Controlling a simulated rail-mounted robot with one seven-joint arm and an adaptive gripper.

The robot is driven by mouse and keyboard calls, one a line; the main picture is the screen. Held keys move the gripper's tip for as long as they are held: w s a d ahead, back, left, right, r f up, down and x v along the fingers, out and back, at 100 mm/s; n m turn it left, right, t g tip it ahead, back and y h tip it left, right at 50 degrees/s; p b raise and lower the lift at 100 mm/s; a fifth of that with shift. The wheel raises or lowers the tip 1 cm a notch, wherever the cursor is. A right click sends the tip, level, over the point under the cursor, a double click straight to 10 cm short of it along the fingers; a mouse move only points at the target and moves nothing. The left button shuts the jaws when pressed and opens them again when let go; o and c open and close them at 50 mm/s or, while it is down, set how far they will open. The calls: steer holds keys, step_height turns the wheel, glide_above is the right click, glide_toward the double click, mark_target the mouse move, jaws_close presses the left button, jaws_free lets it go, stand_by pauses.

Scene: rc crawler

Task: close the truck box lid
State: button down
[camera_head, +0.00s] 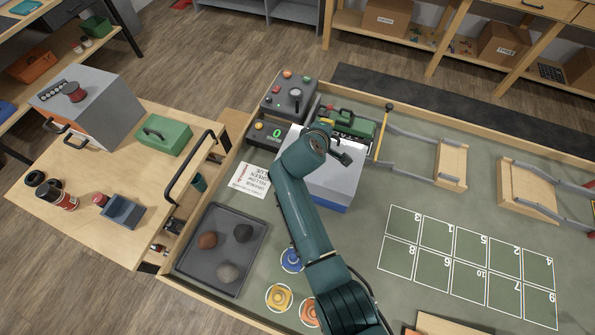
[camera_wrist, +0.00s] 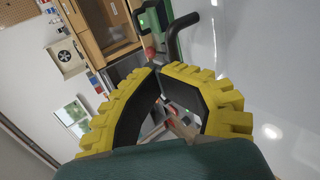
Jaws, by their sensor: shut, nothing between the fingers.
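The truck box (camera_head: 333,197) is white on top with a blue lower edge, and it stands on the green-grey work area behind my arm. A green truck part (camera_head: 355,122) shows just beyond it. My gripper (camera_wrist: 156,69) has yellow ridged fingers, shut with their tips together and nothing between them. In the head view my gripper is mostly hidden by my wrist, over the far end of the box. In the wrist view a large pale panel (camera_wrist: 262,75), seemingly the lid, fills the right side. A black bent handle (camera_wrist: 184,22) stands near its edge, apart from my fingertips. The lid's angle is unclear.
A control box (camera_head: 288,97) with buttons stands left of the truck. A yellow pole (camera_head: 381,140) and grey ramp rails (camera_head: 415,145) are to the right. A dark tray with stones (camera_head: 222,248) lies at the lower left.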

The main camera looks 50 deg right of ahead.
step_height(320, 180, up, 14)
steer(key=a+p, duration=0.1)
steer(key=a, duration=0.1)
steer(key=shift+s+a+f+p, duration=0.15)
steer(key=shift+s+a+p, duration=0.05)
steer(key=shift+s+p, duration=0.15)
steer(key=w+a+r+t+y+p, duration=0.1)
steer(key=w+a+r+t, duration=0.2)
steer(key=a+r, duration=0.3)
steer(key=w+a+r+n+t+y+p, duration=0.1)
steer(key=w+a+r+t+p, duration=0.15)
steer(key=a, duration=0.45)
steer(key=w+a+r+t+y+p, duration=0.1)
steer(key=w+a+r+t, duration=0.2)
steer(key=a+r, duration=0.3)
steer(key=s+a+r+m+t+y, duration=0.2)
steer(key=s+a+r+t, duration=0.3)
steer(key=r, duration=0.5)
steer(key=s+a+r+m+t+y, duration=0.3)
steer(key=s+a+r+t+y, duration=0.1)
steer(key=a+r, duration=0.5)
steer(key=shift+s+a+r+m+t+y, duration=0.35)
steer(key=shift+s+r+t, duration=0.2)
steer(key=shift+s+r, duration=0.5)
